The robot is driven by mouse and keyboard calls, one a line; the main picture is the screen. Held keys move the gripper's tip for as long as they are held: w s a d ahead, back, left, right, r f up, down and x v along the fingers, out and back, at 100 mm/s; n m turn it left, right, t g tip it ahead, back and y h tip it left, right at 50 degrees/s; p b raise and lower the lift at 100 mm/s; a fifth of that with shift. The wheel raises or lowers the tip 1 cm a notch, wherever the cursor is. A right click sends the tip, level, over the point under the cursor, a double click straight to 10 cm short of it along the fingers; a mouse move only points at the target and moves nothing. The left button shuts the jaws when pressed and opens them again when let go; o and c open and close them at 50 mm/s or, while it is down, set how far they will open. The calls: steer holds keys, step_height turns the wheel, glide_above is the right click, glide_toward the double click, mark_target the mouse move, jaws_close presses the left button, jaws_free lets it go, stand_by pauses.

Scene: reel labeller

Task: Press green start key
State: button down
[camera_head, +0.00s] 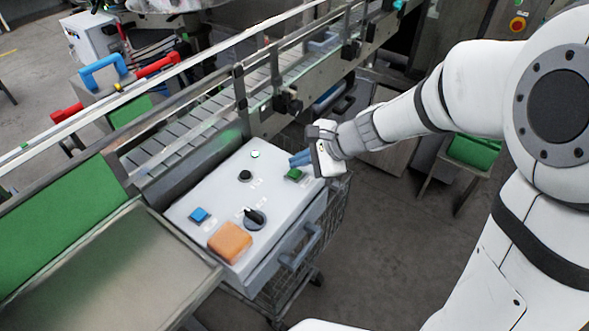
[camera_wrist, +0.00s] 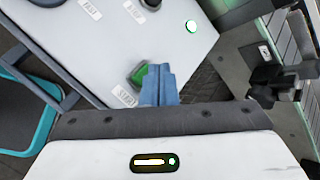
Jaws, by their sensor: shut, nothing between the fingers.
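The green start key (camera_head: 294,175) is a square key near the right edge of the white control panel (camera_head: 222,188). In the wrist view the key (camera_wrist: 139,75) is partly hidden by my fingers. My gripper (camera_head: 300,159) has blue fingers, shut with nothing between them. In the head view the fingertips are just behind and above the key. In the wrist view my gripper (camera_wrist: 159,72) has its tips overlapping the key's right side. I cannot tell whether they touch it.
The panel also carries a blue key (camera_head: 199,215), a black rotary switch (camera_head: 255,218), a small black knob (camera_head: 245,175) and a lit lamp (camera_head: 255,154). An orange block (camera_head: 229,242) lies at its front corner. A conveyor (camera_head: 190,135) with a rail runs behind.

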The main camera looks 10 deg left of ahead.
mark_target(300, 174)
step_height(300, 174, up, 5)
steer(key=p, duration=0.4)
stand_by(0.8)
steer(key=s+d+r+n+h, duration=0.1)
steer(key=s+d+n+h, duration=0.3)
steer(key=s+d, duration=0.3)
steer(key=s+d+r+n+t+h+b, duration=0.1)
steer(key=s+d+n+h, duration=0.4)
steer(key=d, duration=1.3)
steer(key=shift+s+d+r+n+t+b, duration=0.3)
steer(key=shift+s+r+n, duration=0.4)
steer(key=shift+s+n, duration=0.35)
